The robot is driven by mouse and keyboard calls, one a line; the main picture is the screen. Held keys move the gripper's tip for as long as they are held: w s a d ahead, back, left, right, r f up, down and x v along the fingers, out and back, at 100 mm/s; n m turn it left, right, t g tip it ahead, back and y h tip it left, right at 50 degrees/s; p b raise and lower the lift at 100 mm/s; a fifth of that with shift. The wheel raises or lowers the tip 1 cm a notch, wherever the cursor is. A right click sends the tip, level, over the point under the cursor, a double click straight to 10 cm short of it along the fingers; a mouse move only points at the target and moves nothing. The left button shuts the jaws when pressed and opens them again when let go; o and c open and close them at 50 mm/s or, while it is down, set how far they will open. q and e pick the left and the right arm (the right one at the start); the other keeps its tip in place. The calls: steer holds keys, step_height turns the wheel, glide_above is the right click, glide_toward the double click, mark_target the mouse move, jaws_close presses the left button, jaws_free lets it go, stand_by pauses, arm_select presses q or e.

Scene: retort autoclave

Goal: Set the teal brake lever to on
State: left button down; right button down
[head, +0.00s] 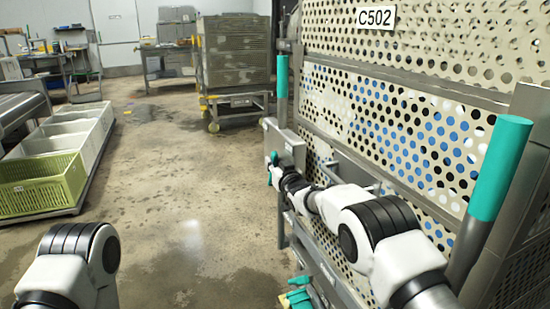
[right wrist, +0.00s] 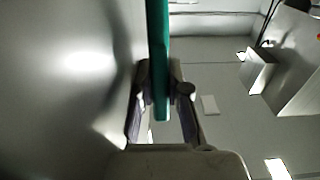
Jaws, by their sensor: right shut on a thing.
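The lever's marking and on/off position cannot be read. My left gripper is out of view; only part of my left arm shows at the bottom left.
The perforated cart (head: 440,60) fills the right side, with upright teal handles (head: 282,76) (head: 501,165). Other teal parts (head: 298,298) sit low beneath my right arm. Green and white crates (head: 40,185) stand at left. The floor between is clear.

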steer(key=c, duration=1.1)
jaws_free()
steer(key=shift+v, duration=4)
